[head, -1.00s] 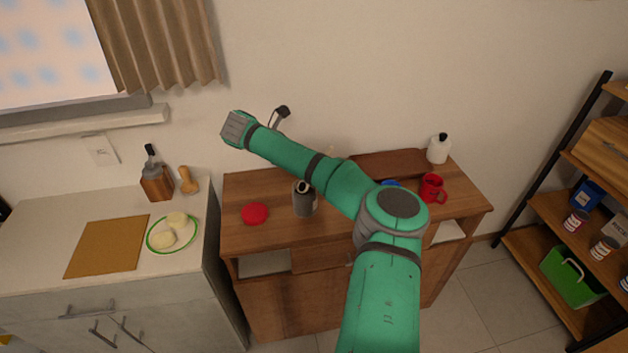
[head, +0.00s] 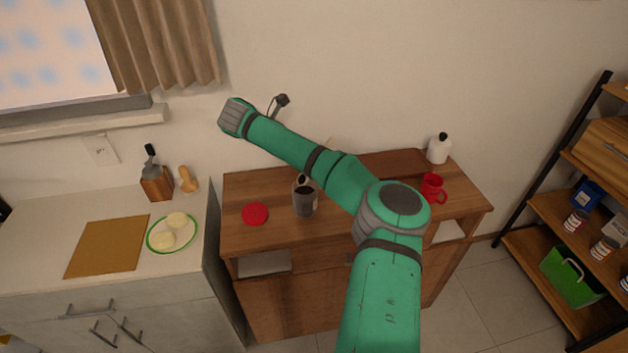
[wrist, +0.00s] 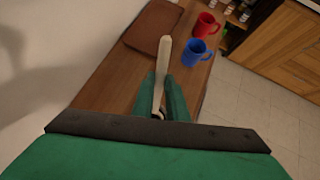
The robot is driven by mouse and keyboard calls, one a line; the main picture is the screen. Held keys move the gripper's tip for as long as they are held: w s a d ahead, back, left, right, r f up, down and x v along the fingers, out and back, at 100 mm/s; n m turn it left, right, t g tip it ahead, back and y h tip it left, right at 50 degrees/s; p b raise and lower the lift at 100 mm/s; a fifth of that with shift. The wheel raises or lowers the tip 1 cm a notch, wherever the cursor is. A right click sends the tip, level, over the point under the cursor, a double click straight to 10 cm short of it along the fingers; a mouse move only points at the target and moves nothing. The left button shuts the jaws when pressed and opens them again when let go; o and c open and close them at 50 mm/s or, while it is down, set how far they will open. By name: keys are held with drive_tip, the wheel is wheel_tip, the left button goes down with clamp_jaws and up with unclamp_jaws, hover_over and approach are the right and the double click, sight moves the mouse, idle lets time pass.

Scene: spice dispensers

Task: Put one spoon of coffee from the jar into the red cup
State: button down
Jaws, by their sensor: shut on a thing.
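My gripper (wrist: 161,88) is shut on a pale wooden spoon (wrist: 165,55), which points away from my wrist. I cannot tell whether there is coffee on it. In the head view my arm hides the gripper and most of the spoon. The red cup (head: 433,187) stands upright on the cabinet's right part. It also shows at the top of the wrist view (wrist: 205,25), beyond the spoon and to its right.
A blue cup (wrist: 194,53) stands close to the red cup; my arm hides it in the head view. A red lid (head: 255,214) lies left of the jar. A brown board (wrist: 152,27) and a white bottle (head: 438,149) are at the cabinet's back. The wall is close behind.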

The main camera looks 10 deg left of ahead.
drive_tip(key=shift+d+r+g+y, duration=0.1)
drive_tip(key=shift+r+g+y, duration=0.05)
drive_tip(key=shift+g+y, duration=0.5)
drive_tip(key=g+y, duration=0.2)
drive_tip(key=y, duration=0.1)
drive_tip(key=shift+r, duration=0.3)
drive_tip(key=shift+g, duration=0.25)
drive_tip(key=shift+r+g+y, duration=0.55)
drive_tip(key=shift+g+y, duration=0.05)
drive_tip(key=shift+y, duration=0.15)
